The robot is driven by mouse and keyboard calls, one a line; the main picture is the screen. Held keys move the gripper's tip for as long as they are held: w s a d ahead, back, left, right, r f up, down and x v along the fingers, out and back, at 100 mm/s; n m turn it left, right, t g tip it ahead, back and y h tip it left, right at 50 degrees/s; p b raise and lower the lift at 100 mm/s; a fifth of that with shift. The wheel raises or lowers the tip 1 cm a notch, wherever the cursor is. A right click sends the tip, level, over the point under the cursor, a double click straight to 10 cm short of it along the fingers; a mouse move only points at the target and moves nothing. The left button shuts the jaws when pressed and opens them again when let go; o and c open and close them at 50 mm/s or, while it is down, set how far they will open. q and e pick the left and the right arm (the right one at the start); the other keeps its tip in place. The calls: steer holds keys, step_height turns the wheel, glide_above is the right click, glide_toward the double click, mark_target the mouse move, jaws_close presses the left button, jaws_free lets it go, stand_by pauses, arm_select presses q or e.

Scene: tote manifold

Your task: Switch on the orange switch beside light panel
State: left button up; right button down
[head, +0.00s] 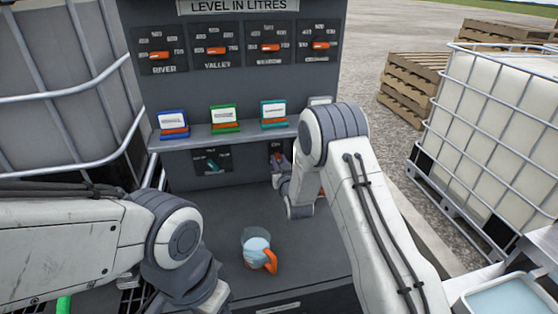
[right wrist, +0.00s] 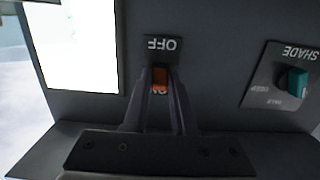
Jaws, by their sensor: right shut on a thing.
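A bright white light panel (right wrist: 75,45) is left of the switch in that view. In the head view, the right gripper (head: 278,164) is at the switch plate (head: 276,147), and my arm hides most of it. My left arm shows at lower left, its fingertips out of view.
A teal SHADE knob (right wrist: 294,82) is beside the switch. A shelf (head: 190,136) above holds blue, green and teal card stands. A jug with an orange handle (head: 257,249) stands on the counter. Caged tanks (head: 490,130) and pallets (head: 412,85) are at the right.

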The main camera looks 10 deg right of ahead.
steer(key=shift+w+r+g+p, duration=0.1)
steer(key=shift+r+g+p, duration=0.55)
steer(key=shift+g+p, duration=0.35)
steer(key=shift+g, duration=0.2)
steer(key=shift+f, duration=0.1)
steer(key=c, duration=0.7)
jaws_free()
steer(key=b+v, duration=0.2)
steer(key=v, duration=0.8)
steer(key=shift+s+b, duration=0.2)
steer(key=shift+b, duration=0.15)
